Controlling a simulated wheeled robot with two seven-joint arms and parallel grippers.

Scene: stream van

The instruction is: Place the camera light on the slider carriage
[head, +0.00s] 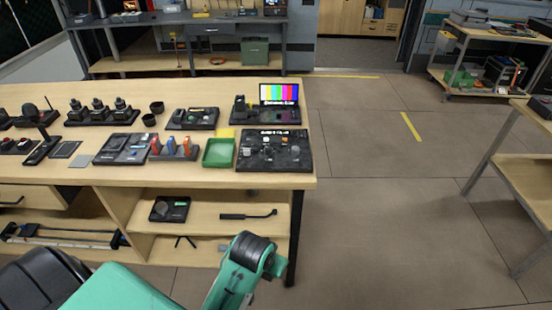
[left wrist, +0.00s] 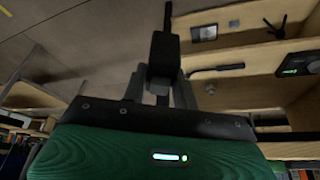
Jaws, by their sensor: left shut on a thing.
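In the left wrist view my left gripper (left wrist: 160,92) is shut on a small black block-shaped thing (left wrist: 164,52) with a narrow piece at its far end. It may be the camera light; its lit face does not show. The held thing is in the air, apart from the shelves. A long rail (head: 65,239) with dark ends, perhaps the slider, lies in the lower left bay of the table in the head view. I cannot make out its carriage clearly. My left gripper is outside the head view, and my right gripper is in neither view.
The wooden table (head: 215,182) carries a green tray (head: 218,153), a control panel (head: 273,150) and a colour-bar screen (head: 279,95). Floor right of the table is clear up to another bench (head: 530,128).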

